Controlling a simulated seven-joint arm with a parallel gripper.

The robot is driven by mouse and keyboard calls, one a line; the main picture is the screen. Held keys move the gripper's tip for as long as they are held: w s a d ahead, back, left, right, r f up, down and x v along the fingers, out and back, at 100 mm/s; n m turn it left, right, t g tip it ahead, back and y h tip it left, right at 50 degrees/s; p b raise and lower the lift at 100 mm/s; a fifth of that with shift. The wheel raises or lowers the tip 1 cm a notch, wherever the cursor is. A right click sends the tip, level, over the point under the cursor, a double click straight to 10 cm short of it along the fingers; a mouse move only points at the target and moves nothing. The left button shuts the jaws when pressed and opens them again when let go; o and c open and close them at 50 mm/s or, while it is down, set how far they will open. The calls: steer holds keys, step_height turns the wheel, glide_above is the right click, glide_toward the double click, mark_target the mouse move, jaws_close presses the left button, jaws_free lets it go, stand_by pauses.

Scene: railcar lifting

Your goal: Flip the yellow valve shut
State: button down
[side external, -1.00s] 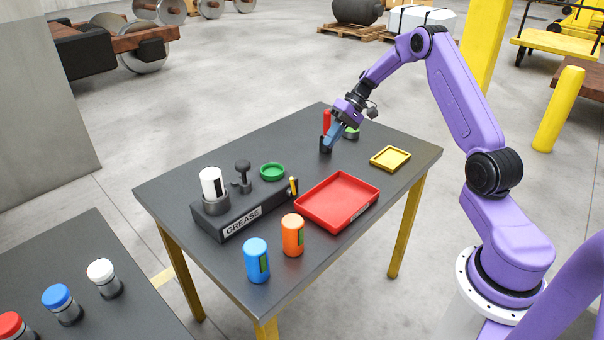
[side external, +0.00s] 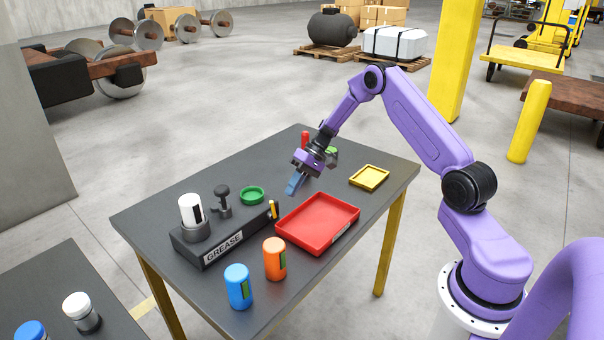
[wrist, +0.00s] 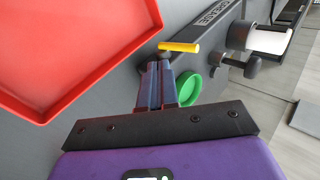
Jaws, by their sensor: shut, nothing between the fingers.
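The yellow valve (side external: 274,209) is a short yellow lever at the right end of the black GREASE block (side external: 222,240). It stands roughly upright in the side view. In the wrist view the yellow lever (wrist: 180,46) shows just beyond my fingertips. My gripper (side external: 292,190) is above the table, up and to the right of the lever in the side view. Its blue fingers are shut together with nothing between them. In the wrist view the fingertips (wrist: 156,66) point toward the lever's base, with a small gap visible. Whether they touch anything is not clear.
A red tray (side external: 318,224) lies right beside the valve. A green ring dish (side external: 252,195), a dark knob (side external: 222,197) and a white cartridge (side external: 191,211) are left of it. Orange (side external: 274,259) and blue (side external: 238,287) canisters stand in front. A yellow tray (side external: 369,177) is farther right.

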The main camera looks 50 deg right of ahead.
mark_target(273, 209)
steer(key=shift+w+a+f, duration=0.15)
steer(key=shift+a+f, duration=0.05)
steer(key=shift+a, duration=0.5)
steer(key=shift+w+a+f, duration=0.1)
steer(key=shift+a+f, duration=0.1)
steer(key=shift+a, duration=0.55)
steer(key=shift+w+a+f, duration=0.15)
steer(key=shift+a+f, duration=0.05)
steer(key=shift+a, duration=0.5)
steer(key=shift+a+f+n+h, duration=0.15)
steer(key=shift+a+h, duration=0.95)
steer(key=shift+h, duration=0.7)
steer(key=shift+a+f+n+h, duration=0.1)
steer(key=shift+a+h, duration=1.05)
steer(key=shift+h, duration=0.65)
steer(key=shift+a+f+n+h, duration=0.15)
steer(key=shift+a+h, duration=0.95)
steer(key=shift+h, duration=0.7)
steer(key=shift+a+f+h, duration=0.45)
steer(key=shift+a+h, duration=0.1)
steer(key=shift+h, duration=0.65)
steer(key=shift+d, duration=0.1)
